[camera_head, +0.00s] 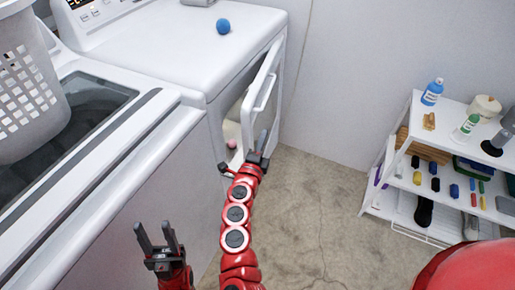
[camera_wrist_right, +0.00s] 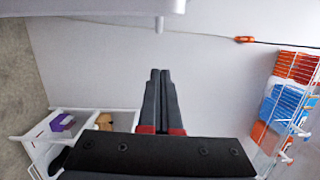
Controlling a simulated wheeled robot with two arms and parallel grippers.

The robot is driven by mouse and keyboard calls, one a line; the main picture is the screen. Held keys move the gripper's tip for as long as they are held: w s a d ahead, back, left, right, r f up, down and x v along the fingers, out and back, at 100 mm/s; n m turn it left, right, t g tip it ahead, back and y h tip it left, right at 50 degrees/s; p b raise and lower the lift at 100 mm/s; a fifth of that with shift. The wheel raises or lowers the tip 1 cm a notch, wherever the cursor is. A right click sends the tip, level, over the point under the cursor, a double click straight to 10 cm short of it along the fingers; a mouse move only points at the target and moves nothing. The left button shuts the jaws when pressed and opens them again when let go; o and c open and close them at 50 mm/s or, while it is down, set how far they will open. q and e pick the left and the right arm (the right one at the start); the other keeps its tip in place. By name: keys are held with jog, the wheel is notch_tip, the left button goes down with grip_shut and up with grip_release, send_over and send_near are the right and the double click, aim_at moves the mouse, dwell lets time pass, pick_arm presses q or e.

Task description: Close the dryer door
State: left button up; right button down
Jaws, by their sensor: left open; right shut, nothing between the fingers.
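The white dryer (camera_head: 215,60) stands at the back centre in the head view. Its front door (camera_head: 262,88) is partly open, swung out to the right, with a gap showing the inside. A pink ball (camera_head: 232,145) shows in the opening. My right gripper (camera_head: 263,140) is shut and empty, by the lower part of the door; I cannot tell whether it touches it. In the right wrist view its fingers (camera_wrist_right: 156,75) are together, below a white edge (camera_wrist_right: 90,7) that may be the door. My left gripper (camera_head: 156,232) is open and empty, low in front of the washer.
A washer (camera_head: 130,150) with a dark lid and a white basket (camera_head: 25,90) stands at left. A blue ball (camera_head: 223,26) lies on the dryer. A white shelf (camera_head: 400,205) with bottles stands at right. Bare floor (camera_head: 310,210) lies between.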

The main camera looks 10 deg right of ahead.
aim_at(252, 138)
jog(key=w+d+f+n+t+y+b, duration=0.2)
jog(key=w+d+f+n+y+b, duration=0.1)
jog(key=d+f+y+b, duration=0.35)
jog(key=s+f+n+g+y+b, duration=0.2)
jog(key=s+f+n+y+b, duration=0.3)
jog(key=s+f+n+y, duration=0.15)
jog(key=s+a+x, duration=0.1)
jog(key=a+x, duration=0.1)
jog(key=x, duration=1.1)
jog(key=shift+a+r+y+b, duration=0.35)
jog(key=shift+r+y+b, duration=0.05)
jog(key=shift+b, duration=0.05)
jog(key=shift+w+a, duration=0.1)
